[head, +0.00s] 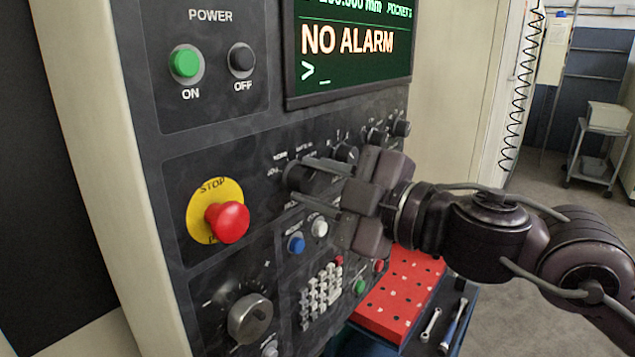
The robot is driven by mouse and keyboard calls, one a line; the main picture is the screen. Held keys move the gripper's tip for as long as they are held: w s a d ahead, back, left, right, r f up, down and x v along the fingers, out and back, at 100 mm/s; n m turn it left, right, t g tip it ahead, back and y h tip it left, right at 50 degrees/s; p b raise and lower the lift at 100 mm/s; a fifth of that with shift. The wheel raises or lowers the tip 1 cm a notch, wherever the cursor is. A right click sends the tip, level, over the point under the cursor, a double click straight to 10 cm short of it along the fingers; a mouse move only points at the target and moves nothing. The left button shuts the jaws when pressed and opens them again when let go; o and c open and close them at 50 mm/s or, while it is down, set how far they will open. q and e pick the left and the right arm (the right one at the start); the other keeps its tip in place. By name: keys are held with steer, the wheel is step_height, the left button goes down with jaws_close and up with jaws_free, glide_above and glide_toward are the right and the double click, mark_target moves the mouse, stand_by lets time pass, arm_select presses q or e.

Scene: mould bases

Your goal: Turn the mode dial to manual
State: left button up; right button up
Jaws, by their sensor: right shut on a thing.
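The mode dial (298,178) is a dark round knob on the black control panel, right of the red stop button, with small white labels above it. My right gripper (318,183) comes in from the right and is shut on the dial, one finger above and one below. The gripper hides part of the dial and some labels around it, so I cannot read which mode the dial points to. My left gripper is not in view.
The red stop button (228,221) juts out left of the dial. Blue (296,244) and white (319,227) buttons sit just below, above a keypad (321,297). More dark knobs (377,136) lie to the upper right. A screen (350,45) reads "NO ALARM". A red perforated board (400,295) lies below.

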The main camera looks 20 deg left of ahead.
steer(key=shift+f+n+b, duration=0.2)
steer(key=shift+n+b, duration=0.5)
steer(key=shift+b, duration=0.2)
steer(key=n+b, duration=0.3)
steer(key=shift+r+n+b, duration=0.1)
steer(key=shift+n+b, duration=1.65)
steer(key=shift+n, duration=0.05)
steer(key=o, duration=1)
steer(key=shift+d, duration=0.1)
